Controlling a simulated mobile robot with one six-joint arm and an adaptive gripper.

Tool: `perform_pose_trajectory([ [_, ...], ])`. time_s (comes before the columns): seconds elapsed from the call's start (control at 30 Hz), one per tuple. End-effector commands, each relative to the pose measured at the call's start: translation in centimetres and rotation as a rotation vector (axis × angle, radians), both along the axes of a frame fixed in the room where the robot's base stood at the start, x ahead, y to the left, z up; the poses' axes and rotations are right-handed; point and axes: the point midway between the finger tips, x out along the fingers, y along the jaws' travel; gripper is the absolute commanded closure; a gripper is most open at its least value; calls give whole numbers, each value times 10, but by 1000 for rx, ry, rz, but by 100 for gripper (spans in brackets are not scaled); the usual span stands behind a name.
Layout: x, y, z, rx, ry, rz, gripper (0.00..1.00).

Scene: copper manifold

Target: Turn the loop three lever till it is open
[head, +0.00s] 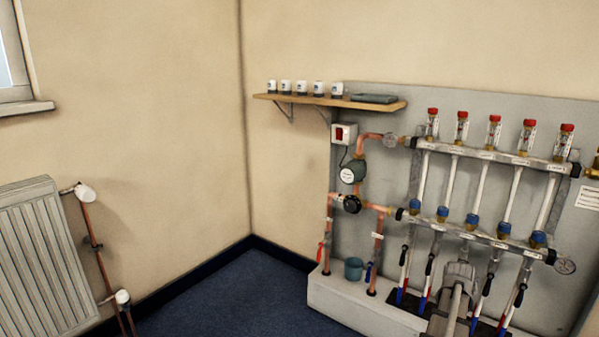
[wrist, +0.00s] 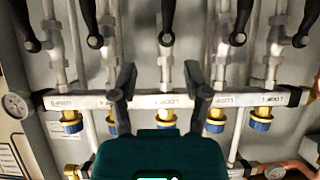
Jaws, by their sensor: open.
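Several black levers hang in a row below the lower manifold bar (head: 480,235). The wrist view sees this bar (wrist: 150,100) upside down, its small loop labels hard to read. The middle lever (wrist: 166,18), by position loop three, points to the top of the wrist view from its round pivot, roughly along its pipe. How far it is turned is unclear. My gripper (wrist: 159,75) is open and empty, its two dark fingers spread either side of the middle pipe, apart from the lever in the picture. In the head view my gripper (head: 459,272) covers the middle lever.
Neighbouring levers (wrist: 92,22) and (wrist: 240,22) flank the middle one closely. Blue-capped valves (wrist: 215,122) line the bar. A gauge (head: 565,265) sits at its right end. A wooden shelf (head: 330,101) with mugs is above left. Blue floor (head: 230,295) is clear at left.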

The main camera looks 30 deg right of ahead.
Motion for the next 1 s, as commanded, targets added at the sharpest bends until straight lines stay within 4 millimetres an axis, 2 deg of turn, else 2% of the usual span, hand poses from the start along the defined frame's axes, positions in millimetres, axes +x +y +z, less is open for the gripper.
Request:
perform_pose_trajectory([
  [0.03, 17, 14, 0, 18, 7, 26, 39],
  [0.2, 66, 56, -7, 84, 37, 106, 39],
  [0.5, 139, 138, -18, 193, 104, 244, 39],
  [0.7, 178, 198, -24, 260, 157, 339, 39],
  [1.0, 222, 292, -31, 355, 247, 476, 39],
])
